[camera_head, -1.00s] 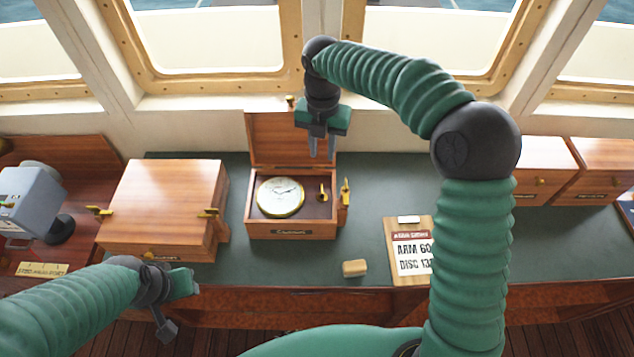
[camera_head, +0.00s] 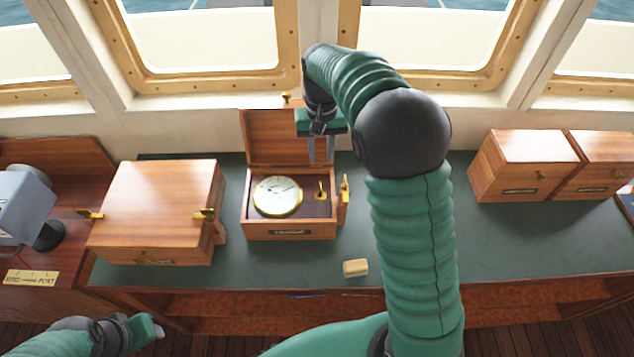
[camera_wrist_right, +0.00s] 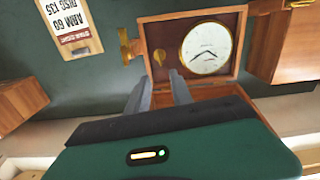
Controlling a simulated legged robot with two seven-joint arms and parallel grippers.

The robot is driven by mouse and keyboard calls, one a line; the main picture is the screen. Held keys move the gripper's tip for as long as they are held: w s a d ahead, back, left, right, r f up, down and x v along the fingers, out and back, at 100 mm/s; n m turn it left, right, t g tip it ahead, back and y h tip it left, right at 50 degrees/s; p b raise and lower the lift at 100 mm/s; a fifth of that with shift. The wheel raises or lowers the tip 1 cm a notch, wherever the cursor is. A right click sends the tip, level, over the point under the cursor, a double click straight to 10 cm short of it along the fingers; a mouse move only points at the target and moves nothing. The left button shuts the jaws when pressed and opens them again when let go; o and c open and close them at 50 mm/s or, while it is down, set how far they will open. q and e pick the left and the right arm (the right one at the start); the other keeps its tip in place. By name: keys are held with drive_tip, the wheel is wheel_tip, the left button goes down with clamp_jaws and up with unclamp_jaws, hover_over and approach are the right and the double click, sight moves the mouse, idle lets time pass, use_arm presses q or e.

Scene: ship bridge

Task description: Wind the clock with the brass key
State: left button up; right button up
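The clock (camera_head: 278,196), with a white dial and brass rim, lies face up in an open wooden box (camera_head: 290,232); it also shows in the wrist view (camera_wrist_right: 206,47). A small upright brass piece (camera_head: 321,190), apparently the key, stands in the box right of the dial; in the wrist view (camera_wrist_right: 159,58) it is left of the dial. My right gripper (camera_head: 321,160) points down above the box's rear right, by the raised lid (camera_head: 272,135). Its fingers (camera_wrist_right: 160,88) are apart and empty, short of the brass piece. My left gripper (camera_head: 150,330) is at the lower left, its fingers unclear.
A closed wooden box (camera_head: 155,205) with brass catches stands left of the clock box. Two smaller boxes (camera_head: 522,165) stand at the right. A clipboard (camera_wrist_right: 70,22) shows in the wrist view. Windows line the back.

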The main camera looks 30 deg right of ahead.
sight(320, 191)
wheel_tip(320, 191, down, 13)
drive_tip(key=shift+r+p, duration=0.1)
drive_tip(key=shift+p, duration=0.8)
clamp_jaws()
